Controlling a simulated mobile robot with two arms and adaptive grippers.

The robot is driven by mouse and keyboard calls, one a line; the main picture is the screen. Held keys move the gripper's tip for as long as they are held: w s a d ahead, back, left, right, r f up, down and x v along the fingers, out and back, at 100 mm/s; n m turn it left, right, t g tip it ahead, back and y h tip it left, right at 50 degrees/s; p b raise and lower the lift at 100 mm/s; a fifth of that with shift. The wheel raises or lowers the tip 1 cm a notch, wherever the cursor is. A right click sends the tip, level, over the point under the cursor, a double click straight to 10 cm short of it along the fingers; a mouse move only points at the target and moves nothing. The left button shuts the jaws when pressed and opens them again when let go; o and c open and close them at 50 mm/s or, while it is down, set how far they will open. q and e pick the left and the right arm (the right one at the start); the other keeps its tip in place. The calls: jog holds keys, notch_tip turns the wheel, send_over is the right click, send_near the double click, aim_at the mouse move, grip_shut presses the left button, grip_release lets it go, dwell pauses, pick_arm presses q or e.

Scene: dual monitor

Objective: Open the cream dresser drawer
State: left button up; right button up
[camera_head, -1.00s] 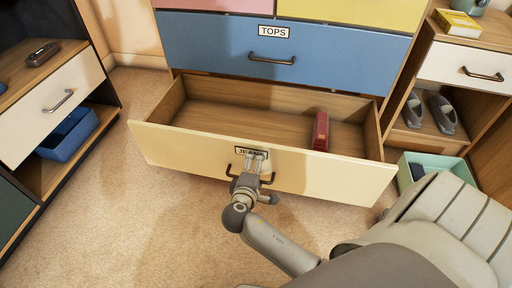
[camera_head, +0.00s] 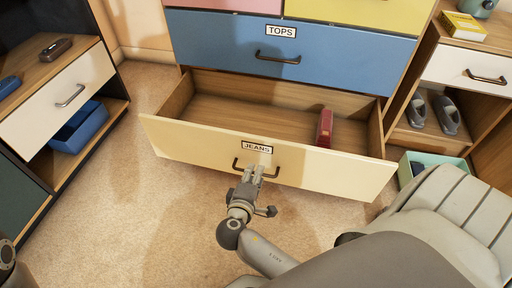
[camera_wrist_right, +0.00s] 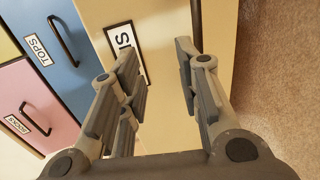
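The cream drawer (camera_head: 330,174), labelled JEANS, is pulled well out from the bottom of the dresser, and its inside shows in the head view. A dark handle (camera_head: 238,168) sits on its front below the label. My right gripper (camera_head: 254,173) is just in front of the handle, its fingertips overlapping the handle's middle in the picture. In the right wrist view my right gripper (camera_wrist_right: 156,52) has its fingers apart, with the cream front (camera_wrist_right: 165,105) seen between them and no handle visible there. My left gripper does not show.
A red object (camera_head: 324,128) lies in the drawer. The blue TOPS drawer (camera_head: 220,45) above is shut. A cabinet with a blue bin (camera_head: 80,128) stands left; shelves with grey shoes (camera_head: 446,114) and a pale green box (camera_head: 436,160) stand right. Carpet (camera_head: 180,215) before the drawer is clear.

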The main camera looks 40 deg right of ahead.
jog(key=shift+s+a+r, duration=0.1)
jog(key=shift+s+a, duration=0.2)
jog(key=shift+a, duration=0.05)
